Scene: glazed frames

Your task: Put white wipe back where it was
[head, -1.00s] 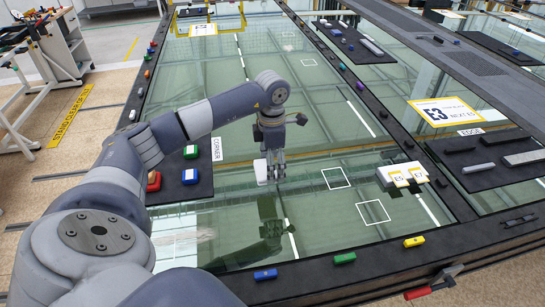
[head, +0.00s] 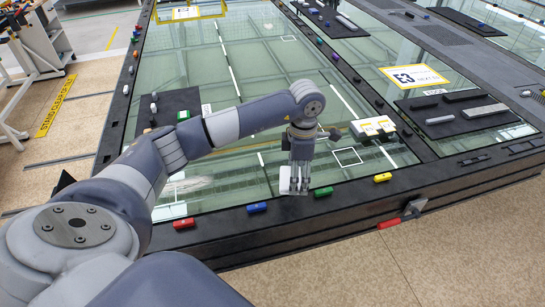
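The white wipe (head: 287,185) is a small pale pad at the bottom of my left gripper (head: 294,184). My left arm reaches in from the left and the gripper points down, with its fingers closed around the wipe's upper part. In the head view the wipe shows against the near edge of the glass, just short of the black frame rim (head: 285,204). It lies between the blue block and the green block in the picture. Whether it touches the glass or hangs above it I cannot tell. My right gripper is not in view.
A red block (head: 184,223), blue block (head: 257,208), green block (head: 323,192) and yellow block (head: 382,177) sit along the near rim. A white outlined square (head: 347,156) is marked on the glass. A white labelled box (head: 373,126) stands behind it. A red-handled clamp (head: 390,222) projects from the front.

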